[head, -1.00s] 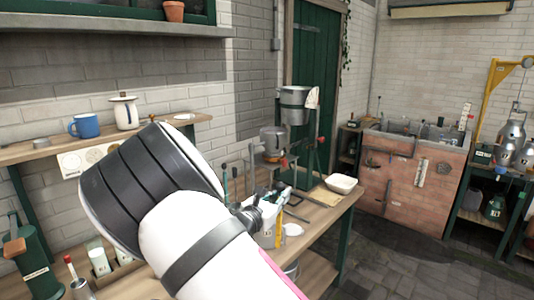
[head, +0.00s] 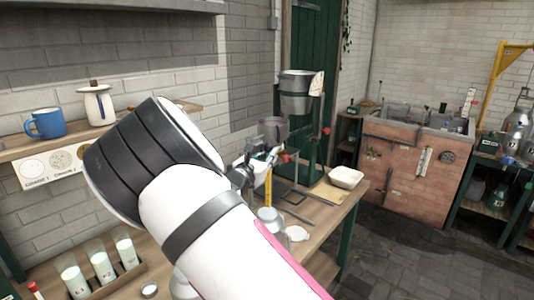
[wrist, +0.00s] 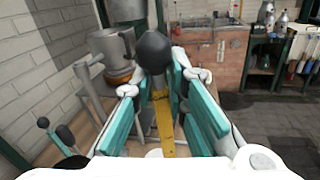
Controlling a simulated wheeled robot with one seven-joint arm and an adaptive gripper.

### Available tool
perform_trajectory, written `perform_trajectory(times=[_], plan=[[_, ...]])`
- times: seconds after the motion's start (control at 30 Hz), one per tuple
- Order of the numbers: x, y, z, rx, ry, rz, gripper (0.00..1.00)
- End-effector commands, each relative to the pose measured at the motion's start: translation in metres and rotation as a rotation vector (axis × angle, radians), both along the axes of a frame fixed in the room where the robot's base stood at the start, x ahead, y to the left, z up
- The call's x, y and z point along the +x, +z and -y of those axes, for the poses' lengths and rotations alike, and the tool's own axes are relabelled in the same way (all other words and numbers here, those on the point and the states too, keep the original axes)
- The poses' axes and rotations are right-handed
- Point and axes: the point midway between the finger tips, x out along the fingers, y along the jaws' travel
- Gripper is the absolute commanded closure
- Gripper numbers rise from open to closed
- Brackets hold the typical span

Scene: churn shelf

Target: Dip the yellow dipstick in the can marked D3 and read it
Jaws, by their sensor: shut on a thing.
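My gripper (head: 250,165) is shut on the yellow dipstick (wrist: 163,125), just under its round black knob (wrist: 154,50). The teal finger pads lie on either side of it in the wrist view. Several metal cans (head: 516,145) stand on a rack at the far right, with small tags too small to read. I cannot make out which can is D3.
The wooden bench (head: 325,222) carries a white tub (head: 346,177), a metal stand with a bucket (head: 295,92) and milk glasses (head: 101,268). A shelf at left holds a blue mug (head: 46,123). A brick sink (head: 415,165) stands beyond. The paved floor (head: 415,255) is clear.

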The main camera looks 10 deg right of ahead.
Motion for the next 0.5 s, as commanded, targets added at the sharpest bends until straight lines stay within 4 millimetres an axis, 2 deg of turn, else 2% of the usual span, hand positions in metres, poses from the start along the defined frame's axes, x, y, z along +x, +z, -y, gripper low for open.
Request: perform_trajectory(times=[0.5], plan=[[0.0,-0.038,0.0,-0.001,0.0,0.0,1.0]])
